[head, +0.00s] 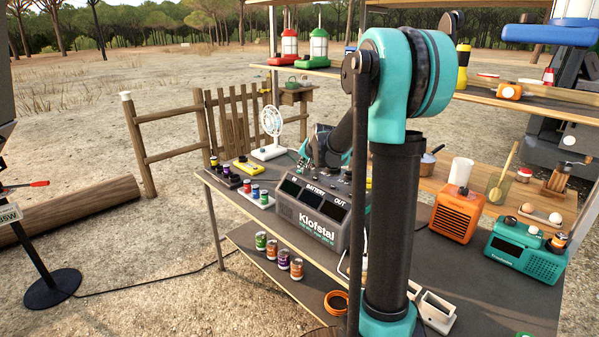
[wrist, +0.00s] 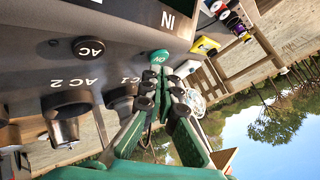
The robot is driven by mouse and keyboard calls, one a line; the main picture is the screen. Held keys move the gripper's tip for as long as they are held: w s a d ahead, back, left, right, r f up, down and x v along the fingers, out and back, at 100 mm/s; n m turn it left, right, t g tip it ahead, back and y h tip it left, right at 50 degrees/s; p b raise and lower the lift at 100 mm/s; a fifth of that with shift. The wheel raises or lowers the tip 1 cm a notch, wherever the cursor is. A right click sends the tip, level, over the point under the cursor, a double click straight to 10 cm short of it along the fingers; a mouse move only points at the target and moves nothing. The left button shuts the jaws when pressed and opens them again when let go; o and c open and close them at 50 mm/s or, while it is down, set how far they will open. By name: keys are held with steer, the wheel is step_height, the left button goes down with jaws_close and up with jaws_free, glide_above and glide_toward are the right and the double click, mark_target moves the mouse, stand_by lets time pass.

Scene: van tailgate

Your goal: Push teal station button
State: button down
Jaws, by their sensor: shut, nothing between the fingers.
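The grey power station (head: 310,218), marked Klofstal, stands on the table in the head view. In the wrist view its dark panel (wrist: 115,30) fills the upper left. The teal ON button (wrist: 160,56) sits on that panel near the letters IN. My gripper (wrist: 167,80) is shut and empty, its fingertips just below the teal button in the picture and partly overlapping its edge. I cannot tell whether they touch it. In the head view my gripper (head: 293,165) is small behind the station's top, and the teal button cannot be made out.
The panel also bears a black AC knob (wrist: 88,48) and an AC 2 socket (wrist: 66,105). A white fan (head: 271,130), a yellow device (head: 246,165) and small cans (head: 255,192) stand left of the station. An orange heater (head: 457,212) stands to its right.

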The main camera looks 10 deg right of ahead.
steer(key=shift+f, duration=0.15)
stand_by(0.3)
steer(key=shift+f, duration=0.3)
steer(key=shift+r, duration=0.55)
steer(key=shift+r, duration=2.9)
steer(key=shift+d, duration=0.15)
